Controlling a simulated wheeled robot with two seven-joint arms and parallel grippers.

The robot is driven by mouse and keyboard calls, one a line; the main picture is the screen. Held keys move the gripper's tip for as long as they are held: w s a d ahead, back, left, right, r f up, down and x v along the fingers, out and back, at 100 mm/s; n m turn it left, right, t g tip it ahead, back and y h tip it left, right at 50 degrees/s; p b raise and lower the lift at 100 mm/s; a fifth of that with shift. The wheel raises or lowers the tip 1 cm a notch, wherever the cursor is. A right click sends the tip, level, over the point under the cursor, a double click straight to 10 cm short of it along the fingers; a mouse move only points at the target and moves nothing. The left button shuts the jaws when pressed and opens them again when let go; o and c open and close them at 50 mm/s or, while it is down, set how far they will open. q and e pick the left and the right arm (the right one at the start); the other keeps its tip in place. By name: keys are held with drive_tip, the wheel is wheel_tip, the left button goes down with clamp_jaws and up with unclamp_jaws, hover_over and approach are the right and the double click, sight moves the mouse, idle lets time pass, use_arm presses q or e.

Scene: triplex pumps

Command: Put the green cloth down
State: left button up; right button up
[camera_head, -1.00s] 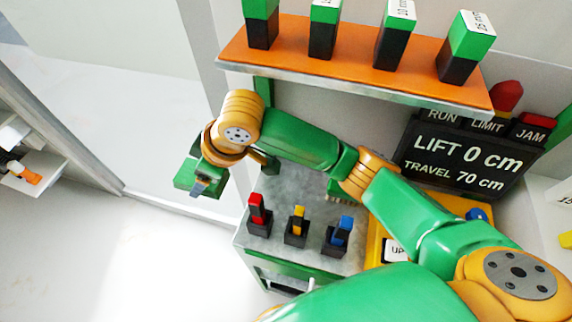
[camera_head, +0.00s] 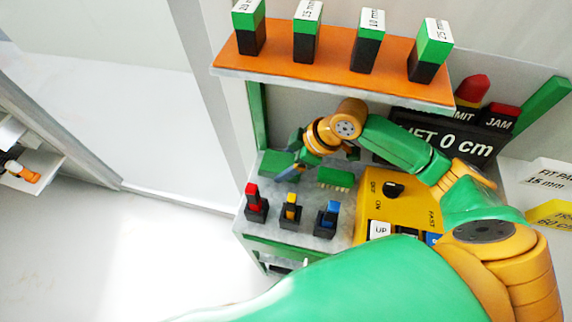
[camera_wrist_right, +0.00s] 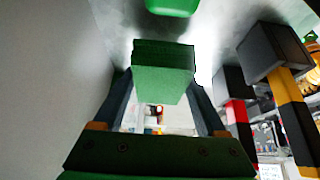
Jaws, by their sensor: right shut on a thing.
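The green cloth (camera_head: 275,163) is a folded dark green piece over the back left of the grey bench top (camera_head: 268,235). My right gripper (camera_head: 300,168) is shut on it. In the right wrist view, the cloth (camera_wrist_right: 163,80) sits between the two fingers (camera_wrist_right: 160,105) like a thick block. The head view does not show clearly whether its underside touches the bench. My left gripper is not in view.
Red (camera_head: 255,202), yellow (camera_head: 290,208) and blue (camera_head: 328,218) pieces stand in black holders along the bench front. A green brush (camera_head: 336,179) lies right of the gripper, beside a yellow control panel (camera_head: 375,205). An orange shelf (camera_head: 335,75) with labelled blocks hangs above.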

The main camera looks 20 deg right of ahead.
drive_tip(key=shift+f, duration=1.15)
drive_tip(key=o, duration=1.5)
drive_tip(key=shift+f, duration=0.1)
drive_tip(key=shift+o, duration=0.2)
drive_tip(key=v, duration=0.7)
drive_tip(key=shift+d+r, duration=0.1)
drive_tip(key=shift+r, duration=0.3)
